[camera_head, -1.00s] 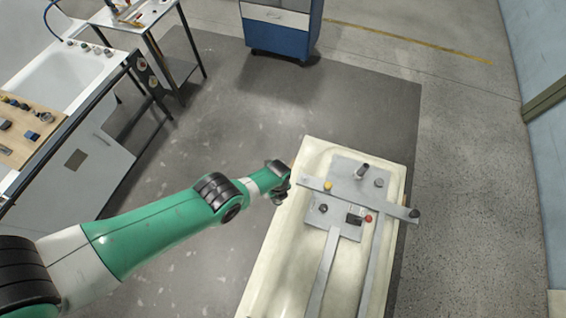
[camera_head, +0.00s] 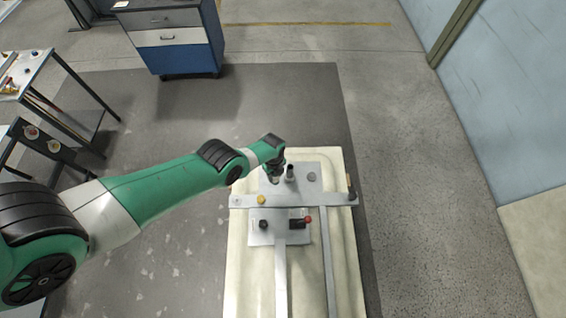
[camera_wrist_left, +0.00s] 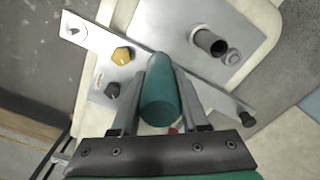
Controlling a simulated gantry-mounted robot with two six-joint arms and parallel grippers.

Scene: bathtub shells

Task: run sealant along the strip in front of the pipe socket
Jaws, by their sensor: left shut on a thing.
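My left gripper (camera_head: 274,174) is over the far end of the bathtub shell (camera_head: 240,270), close to the left of the upright pipe socket (camera_head: 290,172). In the left wrist view, its fingers are shut on a teal sealant tube (camera_wrist_left: 160,95), seen end-on. The pipe socket (camera_wrist_left: 208,42) stands on a grey plate (camera_wrist_left: 180,20), up and right of the tube. A flat grey bar (camera_head: 330,199) crosses the shell in front of the socket. I cannot tell whether the tube's tip touches anything, nor see any sealant. My right gripper is out of view.
A yellow knob (camera_head: 261,199), a black knob (camera_head: 263,224) and a red knob (camera_head: 308,219) stand up from the metalwork. A dark post (camera_head: 351,188) is at the bar's right end. A blue cabinet (camera_head: 180,50) stands beyond open floor.

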